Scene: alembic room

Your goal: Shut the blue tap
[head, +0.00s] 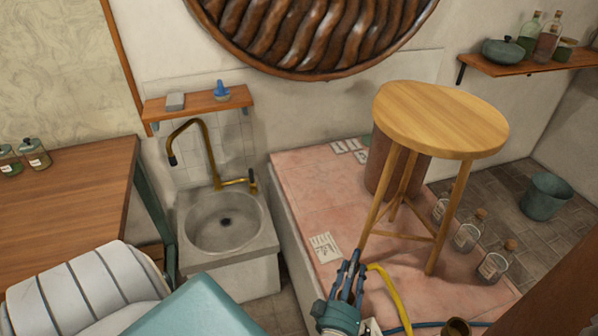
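No tap with a clearly blue handle shows. A blue hose (418,324) runs along the bottom edge between two brass fittings, a left one (371,328) and a right one (456,327), both cut off by the frame. I cannot tell whether either belongs to the blue tap. A brass tap (208,150) with a dark-ended side lever stands at the stone sink. My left gripper (350,262), with dark blue fingers, is above the pink slab's front, just left of a yellow hose (393,290). Its fingers are close together; their gap is unclear. My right gripper is out of view.
The sink (262,240) and a wooden table (75,195) are at left. A brown wooden edge (560,290) blocks the lower right.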

